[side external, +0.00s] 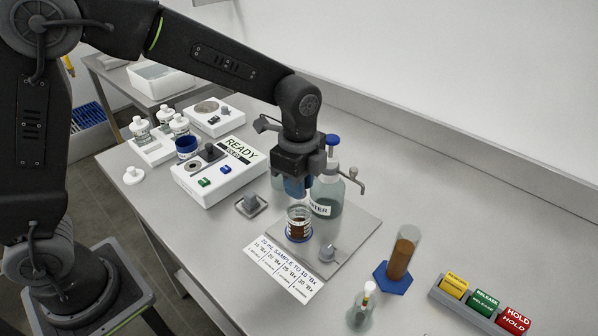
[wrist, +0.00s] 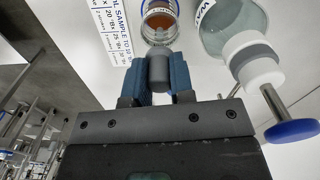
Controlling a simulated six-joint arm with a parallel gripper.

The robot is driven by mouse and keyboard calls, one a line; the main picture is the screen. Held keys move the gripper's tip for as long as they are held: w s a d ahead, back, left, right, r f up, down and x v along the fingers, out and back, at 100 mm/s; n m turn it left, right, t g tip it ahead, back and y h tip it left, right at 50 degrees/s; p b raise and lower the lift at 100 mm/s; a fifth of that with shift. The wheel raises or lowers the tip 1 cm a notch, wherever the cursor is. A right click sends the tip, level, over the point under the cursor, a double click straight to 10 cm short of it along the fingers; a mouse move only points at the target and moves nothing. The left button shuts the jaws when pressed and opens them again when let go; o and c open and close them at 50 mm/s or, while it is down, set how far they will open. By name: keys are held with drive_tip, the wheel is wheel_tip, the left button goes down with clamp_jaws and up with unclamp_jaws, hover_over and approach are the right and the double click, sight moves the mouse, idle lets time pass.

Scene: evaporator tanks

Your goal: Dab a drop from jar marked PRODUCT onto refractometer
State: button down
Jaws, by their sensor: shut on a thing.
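My gripper (side external: 297,188) is above a small glass jar (side external: 299,222) of brown liquid on the steel plate. Its blue fingers are shut on a grey cylindrical knob (wrist: 158,72), seen between the fingertips in the wrist view. What lies below the knob is hidden. The jar's brown contents (wrist: 160,22) show just beyond the fingertips in the wrist view. I cannot read any PRODUCT marking on the jar. A white instrument (side external: 222,172) with a READY display, a small round well and a black part stands left of the gripper; it looks like the refractometer.
A WATER bottle (side external: 326,197) with a blue-topped pump stands close behind the jar. A sample card (side external: 284,266) lies in front. A brown-filled cylinder (side external: 403,255), a small dropper bottle (side external: 361,306) and a tag rack (side external: 470,308) are at right. Grey knobbed pieces (side external: 328,253) sit nearby.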

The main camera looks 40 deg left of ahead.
drive_tip(key=shift+f, duration=1.9)
drive_tip(key=shift+r, duration=3.6)
drive_tip(key=s+a+n, duration=0.2)
drive_tip(key=a+n, duration=0.1)
drive_tip(key=a, duration=1.2)
drive_tip(key=s+a+n, duration=0.3)
drive_tip(key=a, duration=1.3)
drive_tip(key=shift+s+a+f, duration=0.25)
drive_tip(key=shift+s+f, duration=0.1)
drive_tip(key=shift+f, duration=0.1)
